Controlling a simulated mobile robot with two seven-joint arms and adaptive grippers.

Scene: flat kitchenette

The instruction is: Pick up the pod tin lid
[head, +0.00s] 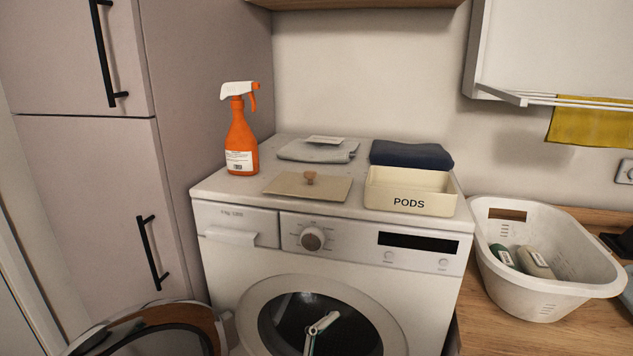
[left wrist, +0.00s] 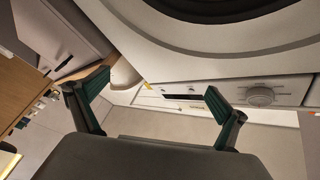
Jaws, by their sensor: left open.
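The pod tin lid (head: 285,186) is a flat beige plate with a small wooden knob on top. It lies flat on the washing machine's top (head: 215,187), near the front edge. The open beige tin marked PODS (head: 410,201) stands just right of it. My left gripper (left wrist: 157,90) is open in the left wrist view, with nothing between its green-padded fingers. Beyond them the washing machine's control panel (left wrist: 220,97) shows upside down. The lid cannot be made out in that view. My right gripper is not in view.
An orange spray bottle (head: 240,138) stands left of the lid. A grey cloth (head: 315,152) with a card on it and a dark folded cloth (head: 410,153) lie behind. A white basket (head: 537,300) with bottles is on the wooden counter (head: 505,335) at right. A tall cabinet (head: 95,190) borders the left.

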